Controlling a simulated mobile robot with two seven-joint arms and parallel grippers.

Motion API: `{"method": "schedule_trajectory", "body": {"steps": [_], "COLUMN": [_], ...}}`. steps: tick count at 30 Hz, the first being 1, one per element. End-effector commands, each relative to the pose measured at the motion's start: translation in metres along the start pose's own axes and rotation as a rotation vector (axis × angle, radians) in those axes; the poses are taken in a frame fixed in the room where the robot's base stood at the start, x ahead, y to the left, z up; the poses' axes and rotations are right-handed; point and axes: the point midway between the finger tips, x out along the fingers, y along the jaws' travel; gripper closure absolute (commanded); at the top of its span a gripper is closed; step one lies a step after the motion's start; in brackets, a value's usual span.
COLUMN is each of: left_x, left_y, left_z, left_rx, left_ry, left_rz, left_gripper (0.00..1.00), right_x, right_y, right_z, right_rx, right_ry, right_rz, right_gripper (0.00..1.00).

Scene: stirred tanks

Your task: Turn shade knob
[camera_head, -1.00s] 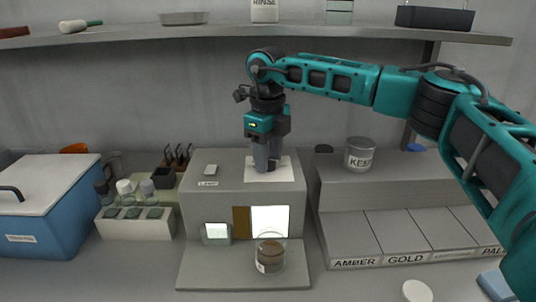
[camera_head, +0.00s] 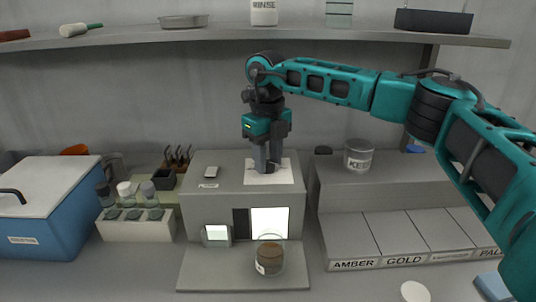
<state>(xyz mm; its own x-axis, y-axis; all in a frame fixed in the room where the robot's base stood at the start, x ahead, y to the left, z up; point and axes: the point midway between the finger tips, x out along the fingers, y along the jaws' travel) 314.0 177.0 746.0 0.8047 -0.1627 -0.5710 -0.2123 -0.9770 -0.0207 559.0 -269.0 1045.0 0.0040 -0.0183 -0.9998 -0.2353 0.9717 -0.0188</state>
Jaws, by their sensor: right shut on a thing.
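A grey box-shaped device (camera_head: 225,190) stands in the middle of the bench. A white square plate (camera_head: 284,177) lies on its top, and a small grey switch (camera_head: 211,171) sits to the left. My right gripper (camera_head: 267,170) points straight down at the plate, with its fingers shut on the shade knob, which they hide. The front has a bright white window (camera_head: 270,221), a dark shade patch (camera_head: 241,223) beside it and a small lit screen (camera_head: 217,234). A glass jar with brown contents (camera_head: 269,258) stands before the window. My left gripper is not in view.
A blue cooler (camera_head: 45,220) and a white rack of jars (camera_head: 135,228) stand at the left. Stepped trays labelled AMBER and GOLD (camera_head: 354,265) and a KEEP can (camera_head: 358,155) are at the right. A shelf (camera_head: 230,36) runs above my arm.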

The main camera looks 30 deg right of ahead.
Motion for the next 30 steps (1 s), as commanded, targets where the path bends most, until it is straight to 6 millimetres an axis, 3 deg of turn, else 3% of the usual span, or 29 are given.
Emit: {"method": "schedule_trajectory", "body": {"steps": [15,30], "left_x": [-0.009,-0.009], "left_y": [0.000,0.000], "left_z": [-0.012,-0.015], "left_rx": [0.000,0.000], "left_ry": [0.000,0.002], "left_rz": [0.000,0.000], "left_gripper": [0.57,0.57], "right_x": [-0.002,-0.002], "right_y": [-0.001,-0.001], "right_z": [0.001,0.001], "right_rx": [0.367,0.464], "right_ry": [0.003,0.003], "right_rz": [-0.001,0.000], "right_gripper": [0.95,0.95]}}
